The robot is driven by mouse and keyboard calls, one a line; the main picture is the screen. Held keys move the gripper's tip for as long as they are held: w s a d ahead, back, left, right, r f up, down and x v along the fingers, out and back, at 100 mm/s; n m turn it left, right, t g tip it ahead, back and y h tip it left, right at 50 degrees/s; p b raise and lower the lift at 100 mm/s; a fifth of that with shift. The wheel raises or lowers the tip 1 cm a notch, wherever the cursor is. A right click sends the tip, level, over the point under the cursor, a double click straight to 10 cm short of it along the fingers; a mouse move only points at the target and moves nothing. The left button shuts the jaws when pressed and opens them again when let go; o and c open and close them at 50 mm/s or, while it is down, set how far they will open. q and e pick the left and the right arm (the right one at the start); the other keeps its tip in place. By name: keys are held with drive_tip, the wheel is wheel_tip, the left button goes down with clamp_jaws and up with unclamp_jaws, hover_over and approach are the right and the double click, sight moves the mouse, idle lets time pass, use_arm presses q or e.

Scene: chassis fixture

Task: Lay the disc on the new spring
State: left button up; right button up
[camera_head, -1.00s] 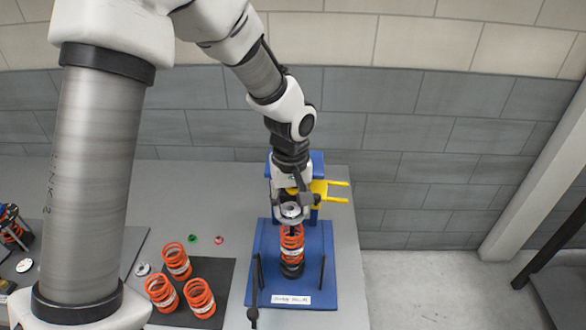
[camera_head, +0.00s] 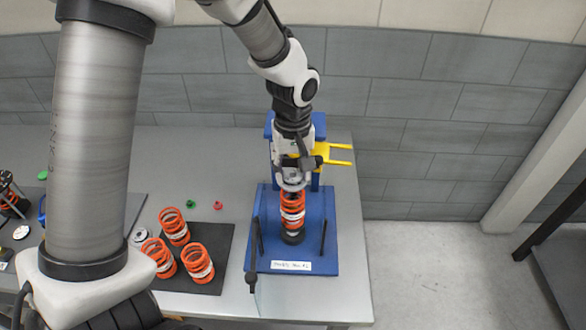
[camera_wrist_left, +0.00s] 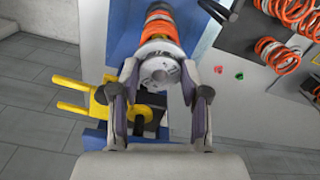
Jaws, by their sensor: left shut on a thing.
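The new spring (camera_head: 292,208) is orange with a white band and stands upright on a dark seat in the blue fixture (camera_head: 313,252). In the left wrist view the orange spring (camera_wrist_left: 161,27) lies just beyond the disc. My left gripper (camera_head: 292,180) points down directly over the spring's top. Its fingers are shut on the disc, a round pale metal plate (camera_wrist_left: 158,73) with markings and a dark centre, one finger on each side. The disc is at the spring's top end; I cannot tell whether they touch. The fingers mostly hide the disc in the head view. My right gripper is not in view.
A yellow fork (camera_head: 335,155) sticks out behind the spring. Dark upright rods flank it. Several orange springs (camera_head: 198,262) stand on a dark mat (camera_head: 215,240) to the left. Small green (camera_head: 190,204) and red (camera_head: 218,206) parts lie on the grey table.

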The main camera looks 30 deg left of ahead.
use_arm(q)
drive_tip(key=shift+s+d, duration=0.1)
drive_tip(key=shift+s, duration=0.15)
drive_tip(key=shift+w+f, duration=0.15)
drive_tip(key=shift+w, duration=0.1)
drive_tip(key=shift+p, duration=0.3)
drive_tip(key=shift+f+b, duration=0.85)
drive_tip(key=shift+f, duration=0.3)
drive_tip(key=shift+w+a, duration=0.15)
drive_tip(key=shift+a, duration=0.05)
drive_tip(key=shift+r+p, duration=0.1)
drive_tip(key=shift+p, duration=0.3)
